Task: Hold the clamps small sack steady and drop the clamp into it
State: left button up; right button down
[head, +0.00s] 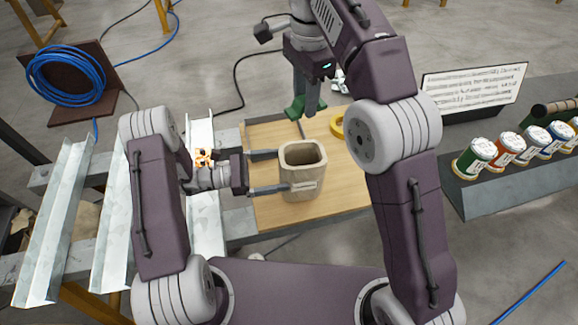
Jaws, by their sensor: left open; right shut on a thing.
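The small sack (302,182), beige with an open top and a pale label, stands upright on the wooden board (262,212). My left gripper (279,170) is open at the sack's left side, its two fingers pointing right with their tips at the sack's edge. Whether they touch it I cannot tell. My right gripper (308,108) points down behind the sack, shut on a green clamp (294,111). The clamp is farther back than the sack's opening and not over it. Part of the clamp is hidden by the fingers.
A yellow ring (337,124) lies on the board behind the sack, partly hidden by my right arm. Several labelled cans (474,156) stand on a grey rack at right, before a text sign (474,88). Metal channels (58,215) lie at left. A blue cable coil (68,78) stands behind.

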aim_at(296, 167)
pick_arm(q)
jog(key=x, duration=0.5)
jog(key=shift+w+d, duration=0.1)
jog(key=shift+d, duration=0.25)
jog(key=c, duration=1.3)
jog(key=shift+o, duration=0.2)
pick_arm(e)
notch_tip(296, 167, down, 13)
jog(key=c, duration=1)
grip_release()
jog(key=shift+o, duration=0.2)
notch_tip(296, 167, up, 12)
